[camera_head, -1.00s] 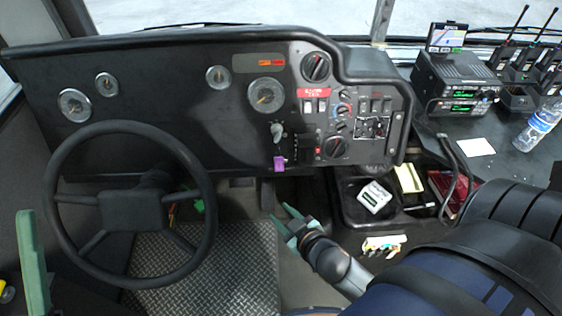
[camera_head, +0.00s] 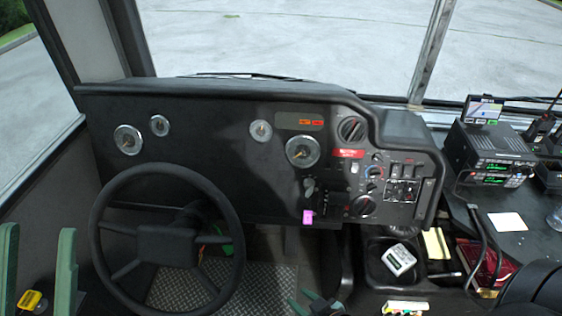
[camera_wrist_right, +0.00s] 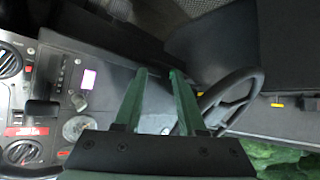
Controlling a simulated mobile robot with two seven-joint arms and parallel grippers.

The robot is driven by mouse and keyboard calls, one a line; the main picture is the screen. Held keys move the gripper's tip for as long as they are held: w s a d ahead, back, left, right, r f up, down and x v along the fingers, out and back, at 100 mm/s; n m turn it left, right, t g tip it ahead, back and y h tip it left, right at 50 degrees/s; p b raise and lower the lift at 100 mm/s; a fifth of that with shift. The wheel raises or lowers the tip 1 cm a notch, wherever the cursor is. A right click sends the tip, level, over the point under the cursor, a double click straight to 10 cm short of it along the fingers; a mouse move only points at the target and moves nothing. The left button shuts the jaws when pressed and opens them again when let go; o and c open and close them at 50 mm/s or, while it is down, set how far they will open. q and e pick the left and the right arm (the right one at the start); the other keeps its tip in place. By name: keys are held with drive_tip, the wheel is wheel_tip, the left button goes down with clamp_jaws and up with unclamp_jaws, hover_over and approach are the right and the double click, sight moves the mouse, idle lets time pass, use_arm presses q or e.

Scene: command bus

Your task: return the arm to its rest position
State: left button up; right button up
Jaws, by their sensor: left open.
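My left gripper (camera_head: 37,232) is at the lower left of the head view. Its two green fingers stand upright and wide apart with nothing between them. My right gripper (camera_head: 308,299) shows only in part at the bottom edge of the head view, below the dashboard and right of the steering wheel. In the right wrist view, the right gripper's (camera_wrist_right: 158,72) green fingers are apart and empty. The steering wheel (camera_wrist_right: 240,76) shows behind and to the right of them.
The steering wheel (camera_head: 228,205) stands in front of the dashboard (camera_head: 215,165). A purple piece (camera_head: 308,217) hangs below the switches. The storage tray (camera_head: 375,270) and radio unit (camera_head: 490,150) are at the right.

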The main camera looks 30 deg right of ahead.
use_arm(q)
drive_tip(key=w+a+f+n+g+y, duration=0.1)
drive_tip(key=w+f+n+y, duration=0.15)
drive_tip(key=f, duration=0.55)
drive_tip(key=w+a+f+n+g+y, duration=0.15)
drive_tip(key=f+y, duration=0.25)
drive_tip(key=f, duration=0.4)
drive_tip(key=w+f+n+g+y, duration=0.2)
drive_tip(key=w+f+n+y, duration=0.15)
drive_tip(key=f, duration=0.35)
drive_tip(key=s+a+f+n+g+y, duration=0.1)
drive_tip(key=s+f+g, duration=0.3)
drive_tip(key=f, duration=0.8)
drive_tip(key=s+a+f+n+g+y, duration=0.1)
drive_tip(key=s+f+g, duration=0.3)
drive_tip(key=f, duration=0.8)
drive_tip(key=shift+s+y, duration=0.6)
drive_tip(key=shift+s, duration=0.35)
use_arm(e)
drive_tip(key=shift+s+a+f+g+y, duration=0.2)
drive_tip(key=shift+s+a+f, duration=0.2)
drive_tip(key=shift+s, duration=0.15)
drive_tip(key=shift+s+a+f+g+y, duration=0.1)
drive_tip(key=shift+s+a+f+y, duration=0.1)
drive_tip(key=shift+s+a+f, duration=0.25)
use_arm(q)
drive_tip(key=shift+w, duration=0.1)
use_arm(e)
drive_tip(key=shift+s+d+r, duration=0.15)
